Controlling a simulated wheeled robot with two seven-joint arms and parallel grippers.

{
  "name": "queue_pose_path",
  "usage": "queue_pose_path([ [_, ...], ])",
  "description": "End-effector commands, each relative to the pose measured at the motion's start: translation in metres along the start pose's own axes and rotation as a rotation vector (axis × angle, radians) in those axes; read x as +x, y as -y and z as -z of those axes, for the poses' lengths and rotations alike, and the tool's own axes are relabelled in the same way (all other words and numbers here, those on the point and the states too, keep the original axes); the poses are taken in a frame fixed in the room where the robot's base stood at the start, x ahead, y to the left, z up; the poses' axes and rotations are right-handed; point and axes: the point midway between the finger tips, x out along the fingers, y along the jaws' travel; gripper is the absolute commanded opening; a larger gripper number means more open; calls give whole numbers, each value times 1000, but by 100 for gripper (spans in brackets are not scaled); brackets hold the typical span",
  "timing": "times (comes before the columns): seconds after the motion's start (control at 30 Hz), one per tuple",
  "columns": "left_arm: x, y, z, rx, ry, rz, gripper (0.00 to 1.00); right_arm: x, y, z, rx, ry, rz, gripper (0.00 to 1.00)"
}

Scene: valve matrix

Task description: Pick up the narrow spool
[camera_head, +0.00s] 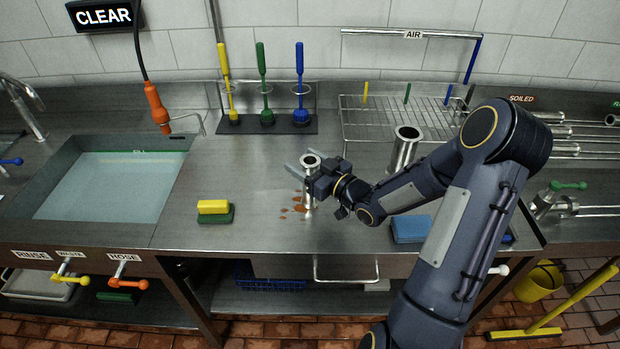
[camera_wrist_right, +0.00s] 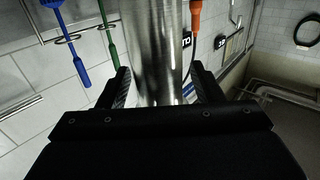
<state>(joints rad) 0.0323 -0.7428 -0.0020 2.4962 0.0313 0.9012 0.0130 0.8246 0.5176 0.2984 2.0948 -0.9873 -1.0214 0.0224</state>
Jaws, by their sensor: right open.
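The narrow spool (camera_head: 309,188), a shiny steel tube with a flanged top, stands upright on the steel counter. My right gripper (camera_head: 301,168) reaches in from the right at the spool's upper part, with its fingers open on either side of it. In the right wrist view the spool (camera_wrist_right: 158,50) rises between the two open fingers, and a gap shows beside it; its lower end is hidden by the gripper. A wider steel spool (camera_head: 403,150) stands upright farther back to the right. My left gripper is in neither view.
Reddish-brown stains (camera_head: 299,208) mark the counter by the narrow spool. A yellow-green sponge (camera_head: 214,211) lies to the left, and a blue sponge (camera_head: 410,229) sits near my right arm. A brush rack (camera_head: 266,125) and wire rack (camera_head: 430,118) stand behind. A water-filled sink (camera_head: 105,187) is at left.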

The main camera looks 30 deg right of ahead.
Motion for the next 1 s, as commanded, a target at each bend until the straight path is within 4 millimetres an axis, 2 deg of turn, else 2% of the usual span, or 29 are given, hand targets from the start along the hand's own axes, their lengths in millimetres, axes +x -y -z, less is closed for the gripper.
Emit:
queue_pose_path([
  [0.27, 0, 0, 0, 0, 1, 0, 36, 3, 0, 0, 0, 0, 0, 59],
  [0.7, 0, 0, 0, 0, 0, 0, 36, 3, 0, 0, 0, 0, 0, 1],
  [1.0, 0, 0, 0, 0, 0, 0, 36, 3, 0, 1, -1, -2, 0, 0],
])
